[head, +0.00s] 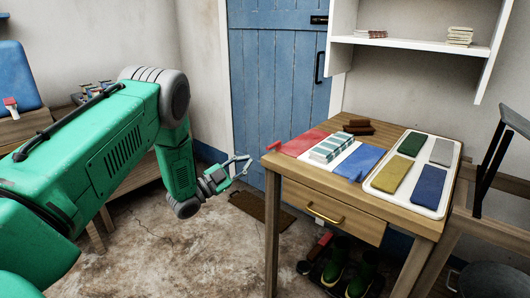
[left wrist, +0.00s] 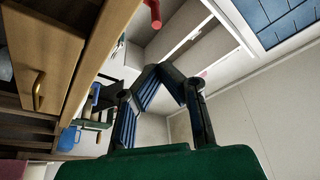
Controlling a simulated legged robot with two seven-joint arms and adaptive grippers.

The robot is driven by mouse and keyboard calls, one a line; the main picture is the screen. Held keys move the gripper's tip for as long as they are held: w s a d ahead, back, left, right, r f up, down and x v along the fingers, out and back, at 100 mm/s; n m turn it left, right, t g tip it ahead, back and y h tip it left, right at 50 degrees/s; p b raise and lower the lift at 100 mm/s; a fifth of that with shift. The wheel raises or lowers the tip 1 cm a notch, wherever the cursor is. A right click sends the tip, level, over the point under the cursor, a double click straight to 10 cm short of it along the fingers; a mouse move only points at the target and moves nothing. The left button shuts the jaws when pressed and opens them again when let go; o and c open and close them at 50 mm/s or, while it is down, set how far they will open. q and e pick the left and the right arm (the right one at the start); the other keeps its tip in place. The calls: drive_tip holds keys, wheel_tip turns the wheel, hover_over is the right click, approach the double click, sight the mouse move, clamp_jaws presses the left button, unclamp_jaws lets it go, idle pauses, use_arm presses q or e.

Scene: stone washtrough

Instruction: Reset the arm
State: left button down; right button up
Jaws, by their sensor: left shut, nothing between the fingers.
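My left arm, green with grey joints, reaches in from the left in the head view. Its gripper (head: 236,168) is in the air left of the wooden table (head: 284,172), in front of the blue door. The gripper is shut with nothing in it. In the left wrist view the dark fingers (left wrist: 158,84) come together at their tips, and nothing is between them. My right gripper is not in either view.
The table carries red, white and blue mats, a striped folded cloth (head: 333,146), brown blocks (head: 358,127) and a white tray (head: 433,209) with several coloured cloths. Green boots (head: 362,274) stand below. A dark doormat (head: 262,209) lies near the blue door (head: 275,85).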

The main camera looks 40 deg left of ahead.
use_arm(q)
drive_tip(key=shift+s+f, duration=0.1)
drive_tip(key=shift+s, duration=0.05)
drive_tip(key=s+d+f+n+g+y, duration=0.2)
drive_tip(key=s+d+f+n+g, duration=0.35)
drive_tip(key=f, duration=0.45)
drive_tip(key=s+d+f+n+g+y, duration=0.35)
drive_tip(key=s+d+f, duration=0.35)
drive_tip(key=d+f, duration=0.25)
drive_tip(key=s+d+f+g, duration=0.1)
drive_tip(key=s+g, duration=0.2)
drive_tip(key=s, duration=0.6)
drive_tip(key=s+d+f+n+g, duration=0.1)
drive_tip(key=s+g, duration=0.3)
drive_tip(key=s, duration=0.4)
drive_tip(key=s+d+f+n+g+p, duration=0.1)
drive_tip(key=s+d+f+g, duration=0.1)
drive_tip(key=s, duration=0.7)
drive_tip(key=shift+s+d+g+y, duration=0.35)
drive_tip(key=shift+d+g, duration=0.3)
drive_tip(key=shift+g, duration=0.05)
